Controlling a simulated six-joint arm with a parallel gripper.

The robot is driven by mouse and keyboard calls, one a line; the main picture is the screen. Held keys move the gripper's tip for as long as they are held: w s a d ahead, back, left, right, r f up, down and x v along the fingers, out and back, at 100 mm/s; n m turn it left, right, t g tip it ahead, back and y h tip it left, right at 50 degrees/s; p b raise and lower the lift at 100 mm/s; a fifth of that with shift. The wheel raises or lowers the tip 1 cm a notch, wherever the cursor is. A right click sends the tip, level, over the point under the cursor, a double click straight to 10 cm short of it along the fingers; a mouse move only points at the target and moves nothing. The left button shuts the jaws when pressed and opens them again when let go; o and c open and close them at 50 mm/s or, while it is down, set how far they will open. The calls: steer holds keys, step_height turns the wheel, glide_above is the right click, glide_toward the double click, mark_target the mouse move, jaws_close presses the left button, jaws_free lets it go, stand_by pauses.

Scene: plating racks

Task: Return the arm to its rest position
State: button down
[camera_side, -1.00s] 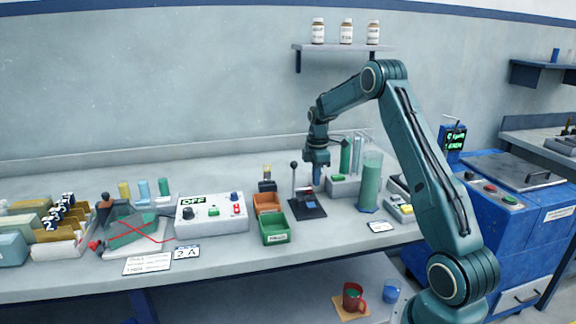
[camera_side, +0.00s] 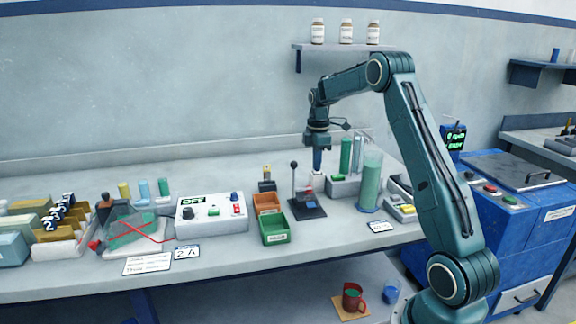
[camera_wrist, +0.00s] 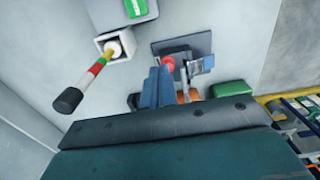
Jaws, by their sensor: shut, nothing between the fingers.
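My arm reaches from the right over the bench, bent high at the elbow. My gripper (camera_side: 317,164) points down above the back of the bench, near the lever device on a black base (camera_side: 308,210). In the wrist view my gripper's blue fingers (camera_wrist: 158,86) are together with nothing between them. The lever device (camera_wrist: 183,48) shows just beyond them, with a red knob beside the fingertips. No grasped object is visible.
Green cylinders (camera_side: 370,180) stand close to the right of my gripper. Orange and green bins (camera_side: 275,230) and a control box marked OFF (camera_side: 211,213) are to the left. A wall shelf with bottles (camera_side: 343,47) hangs above. The air left of my arm is clear.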

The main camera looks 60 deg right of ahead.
steer(key=shift+r, duration=0.1)
steer(key=s+a+r+m+t+h, duration=0.15)
steer(key=s+a+r, duration=0.25)
steer(key=a+r, duration=0.5)
steer(key=s+a+r+m+t+y, duration=0.1)
steer(key=s+a+r+m, duration=0.3)
steer(key=a, duration=0.8)
steer(key=s+a+f+m+t, duration=0.1)
steer(key=s+a+m+t, duration=0.2)
steer(key=s+a, duration=1)
steer(key=s, duration=0.3)
steer(key=shift+s, duration=0.25)
